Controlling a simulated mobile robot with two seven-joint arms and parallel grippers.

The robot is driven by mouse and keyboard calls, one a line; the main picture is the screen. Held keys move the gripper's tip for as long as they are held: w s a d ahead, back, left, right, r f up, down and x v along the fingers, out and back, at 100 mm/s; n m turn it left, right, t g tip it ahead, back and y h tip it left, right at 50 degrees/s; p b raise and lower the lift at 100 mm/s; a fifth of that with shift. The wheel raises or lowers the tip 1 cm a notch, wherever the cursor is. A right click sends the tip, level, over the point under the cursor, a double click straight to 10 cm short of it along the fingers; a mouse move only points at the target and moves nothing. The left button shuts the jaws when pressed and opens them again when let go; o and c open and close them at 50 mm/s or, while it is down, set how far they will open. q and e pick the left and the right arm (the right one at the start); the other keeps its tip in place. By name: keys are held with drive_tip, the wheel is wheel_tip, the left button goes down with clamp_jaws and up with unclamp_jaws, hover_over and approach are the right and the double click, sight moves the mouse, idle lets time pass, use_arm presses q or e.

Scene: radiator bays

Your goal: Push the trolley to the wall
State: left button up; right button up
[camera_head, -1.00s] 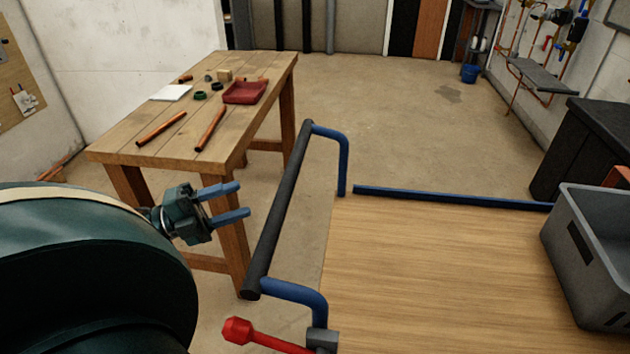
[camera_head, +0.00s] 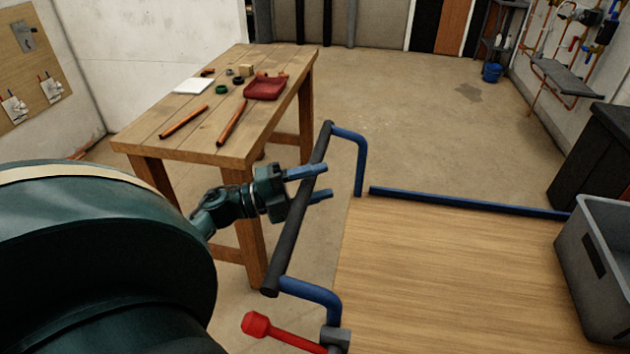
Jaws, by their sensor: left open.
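The trolley has a wooden deck (camera_head: 440,270), a blue rim, and a black push bar (camera_head: 293,225) on blue brackets at its left end. A red-knobbed lever (camera_head: 257,325) sticks out by the bar's near end. My left gripper (camera_head: 325,183) is open, its two blue fingers pointing right at the bar's upper part. The fingers overlap the bar in the picture, one above the other; I cannot tell whether they touch it. The back wall (camera_head: 370,22) is across the room. My right gripper is not in view.
A wooden workbench (camera_head: 150,140) with copper pipes and a red tray (camera_head: 266,87) stands close to the left of the bar. A grey crate (camera_head: 598,265) sits on the deck's right side. A dark cabinet (camera_head: 595,165) stands at the right. The floor beyond the trolley is clear.

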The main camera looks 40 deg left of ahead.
use_arm(q)
drive_tip(key=shift+c, duration=0.2)
clamp_jaws()
idle(0.4)
